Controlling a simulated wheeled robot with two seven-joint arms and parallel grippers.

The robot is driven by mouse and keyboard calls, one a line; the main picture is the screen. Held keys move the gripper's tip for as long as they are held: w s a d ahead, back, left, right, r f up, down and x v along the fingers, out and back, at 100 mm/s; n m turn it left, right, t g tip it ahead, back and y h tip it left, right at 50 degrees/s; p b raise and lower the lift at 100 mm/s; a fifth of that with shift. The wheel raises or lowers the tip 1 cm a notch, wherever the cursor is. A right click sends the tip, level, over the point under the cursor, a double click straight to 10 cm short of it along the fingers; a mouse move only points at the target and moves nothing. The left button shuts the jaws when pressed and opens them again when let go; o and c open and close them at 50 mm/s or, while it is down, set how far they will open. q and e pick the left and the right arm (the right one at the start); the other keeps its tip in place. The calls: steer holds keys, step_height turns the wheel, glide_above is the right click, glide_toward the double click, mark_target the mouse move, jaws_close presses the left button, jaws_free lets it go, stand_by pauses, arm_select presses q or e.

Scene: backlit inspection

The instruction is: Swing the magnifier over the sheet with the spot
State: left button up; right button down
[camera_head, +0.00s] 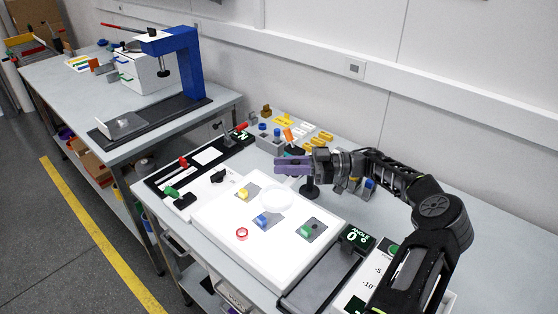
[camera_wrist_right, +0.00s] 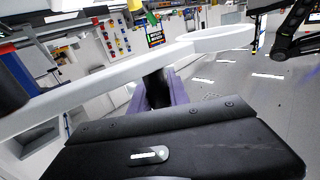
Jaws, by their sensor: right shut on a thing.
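The magnifier shows as a pale round lens (camera_head: 276,198) over the white panel, close to its back edge. Its white arm (camera_wrist_right: 110,82) and ring (camera_wrist_right: 225,38) cross the right wrist view. My right gripper (camera_head: 279,166) has purple fingers, just behind the lens. It is shut on a dark upright part (camera_wrist_right: 157,88) that seems to be the magnifier's handle; the fingers hide most of it. I cannot make out the spot clearly. My left gripper is not visible.
The white panel (camera_head: 228,252) fills the middle of the bench. A green-lit angle display (camera_head: 357,238) stands to the right. Small coloured parts sit behind my gripper. A blue stand (camera_head: 185,62) is on the far bench.

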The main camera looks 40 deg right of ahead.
steer(key=shift+s, duration=0.1)
stand_by(0.3)
steer(key=c, duration=1.3)
jaws_free()
steer(key=shift+o, duration=0.2)
step_height(320, 180, up, 10)
steer(key=b, duration=0.1)
steer(key=shift+c, duration=0.3)
